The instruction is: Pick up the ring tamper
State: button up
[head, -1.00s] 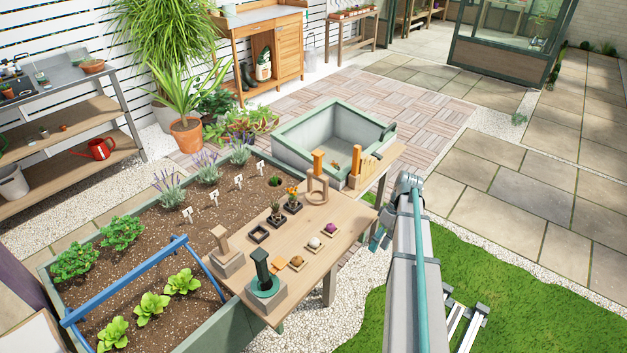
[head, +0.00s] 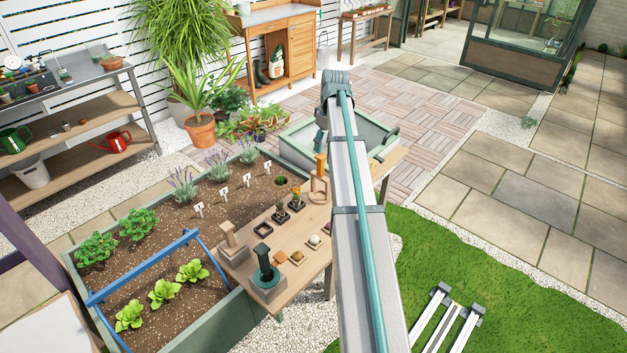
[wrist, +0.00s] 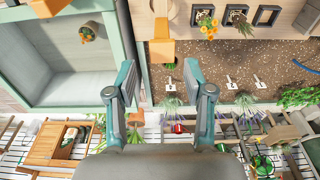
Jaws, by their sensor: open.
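A dark green upright handle on a round base (head: 265,272) stands on a grey block at the near end of the wooden table; it looks like the ring tamper, though its lower part is too small to read clearly. A wooden upright handle (head: 229,236) stands on another block behind it. My gripper (wrist: 163,92) is open and empty, with teal fingers well apart. In the head view my gripper (head: 321,142) is over the trough, well beyond the green handle. I cannot make out the green handle in the wrist view.
A planting bed (head: 190,230) with a blue rail (head: 140,268) lies to the left. My arm hides the table's right part.

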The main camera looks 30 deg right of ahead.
aim_at(320, 163)
jog(key=f, duration=0.4)
jog(key=shift+w+p, duration=0.25)
jog(key=shift+p, duration=0.15)
jog(key=shift+w+a+f+p, duration=0.15)
jog(key=shift+f+p, duration=0.2)
jog(key=shift+f, duration=0.55)
jog(key=shift+w+a+f+p, duration=0.15)
jog(key=shift+f+p, duration=0.25)
jog(key=shift+f, duration=0.45)
jog(key=shift+w+a+f+p, duration=0.15)
jog(key=shift+f+p, duration=0.2)
jog(key=shift+f, duration=0.55)
jog(key=shift+d, duration=0.1)
grip_shut()
